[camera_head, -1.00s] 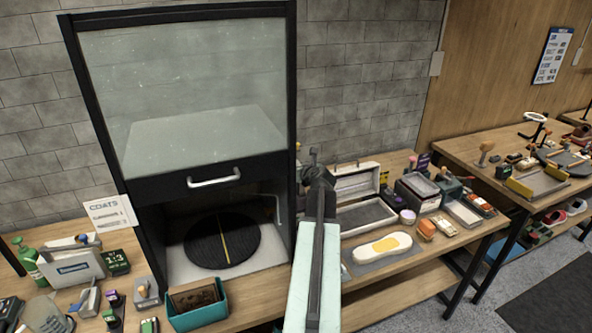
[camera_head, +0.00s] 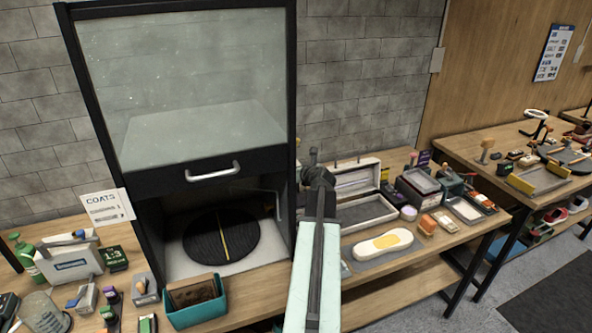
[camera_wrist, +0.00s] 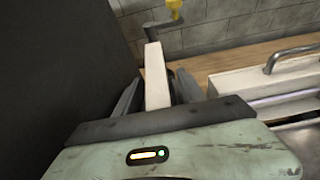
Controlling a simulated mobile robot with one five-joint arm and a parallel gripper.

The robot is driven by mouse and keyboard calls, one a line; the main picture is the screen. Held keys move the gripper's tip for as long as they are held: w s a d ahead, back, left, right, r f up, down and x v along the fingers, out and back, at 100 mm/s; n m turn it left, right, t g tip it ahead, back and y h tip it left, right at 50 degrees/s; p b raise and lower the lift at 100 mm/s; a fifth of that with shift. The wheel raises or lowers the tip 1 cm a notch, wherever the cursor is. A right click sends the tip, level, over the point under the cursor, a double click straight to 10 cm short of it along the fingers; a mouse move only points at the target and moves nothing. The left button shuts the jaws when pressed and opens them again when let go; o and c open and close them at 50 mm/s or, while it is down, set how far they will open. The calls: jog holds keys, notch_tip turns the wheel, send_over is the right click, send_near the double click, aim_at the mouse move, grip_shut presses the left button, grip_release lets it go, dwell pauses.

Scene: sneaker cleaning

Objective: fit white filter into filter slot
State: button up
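In the wrist view, the white filter (camera_wrist: 156,76) is a pale narrow block seen nearly edge-on between the two dark fingers of my gripper (camera_wrist: 157,88). The fingers lie close along both its sides and look shut on it. In the head view, my gripper (camera_head: 317,178) is beside the right side of the black booth (camera_head: 148,225), and the filter cannot be made out there. The booth's dark side wall (camera_wrist: 55,65) fills the left of the wrist view. I cannot make out the filter slot.
A grey crank with a yellow knob (camera_wrist: 174,5) is just beyond the filter. An open pale case (camera_head: 352,180) stands right of my gripper. A white sole-shaped piece (camera_head: 383,245) lies on a grey mat. A teal bin (camera_head: 197,316) stands in front of the booth.

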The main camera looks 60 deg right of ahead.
jog(key=p+v, duration=0.3)
jog(key=v, duration=0.5)
jog(key=shift+w, duration=0.1)
dwell(0.5)
